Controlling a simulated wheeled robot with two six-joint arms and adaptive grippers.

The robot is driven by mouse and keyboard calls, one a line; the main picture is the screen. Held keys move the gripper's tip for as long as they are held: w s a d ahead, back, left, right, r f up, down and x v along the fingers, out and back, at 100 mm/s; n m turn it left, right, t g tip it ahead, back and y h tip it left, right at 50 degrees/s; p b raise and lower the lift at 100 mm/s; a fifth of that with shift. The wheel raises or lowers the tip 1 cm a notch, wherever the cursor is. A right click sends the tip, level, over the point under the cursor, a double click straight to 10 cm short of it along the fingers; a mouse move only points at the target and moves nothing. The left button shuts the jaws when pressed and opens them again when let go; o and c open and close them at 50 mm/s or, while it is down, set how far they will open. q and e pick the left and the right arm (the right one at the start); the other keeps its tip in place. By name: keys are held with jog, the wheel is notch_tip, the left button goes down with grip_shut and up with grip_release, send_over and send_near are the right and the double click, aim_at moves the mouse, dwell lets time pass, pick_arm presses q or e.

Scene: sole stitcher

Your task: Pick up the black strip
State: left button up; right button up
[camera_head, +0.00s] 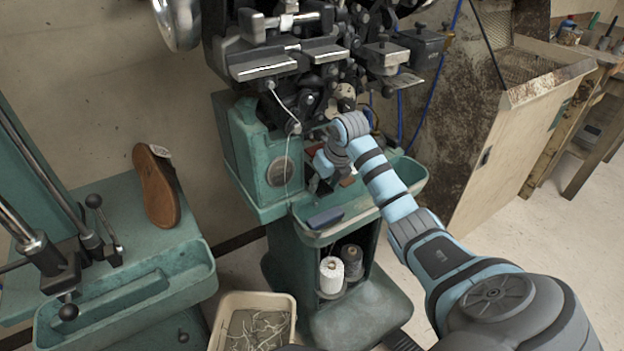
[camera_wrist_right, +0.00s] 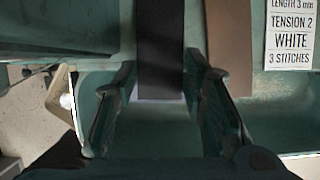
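The black strip (camera_wrist_right: 160,45) lies on the green machine tray in the right wrist view, its near end between my gripper's fingers. My right gripper (camera_wrist_right: 160,92) is open, with one finger on each side of the strip and a gap visible on both sides. In the head view my right gripper (camera_head: 325,172) reaches down into the tray below the stitching head, and the wrist and fingers mostly hide the strip there. My left gripper is not in view.
A brown strip (camera_wrist_right: 230,45) lies right of the black one, beside a printed white card (camera_wrist_right: 291,35). A dark block (camera_head: 325,218) sits on the tray's front edge. The stitcher head (camera_head: 300,60) hangs above.

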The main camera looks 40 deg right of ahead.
jog(key=c, duration=0.4)
jog(key=shift+r, duration=0.15)
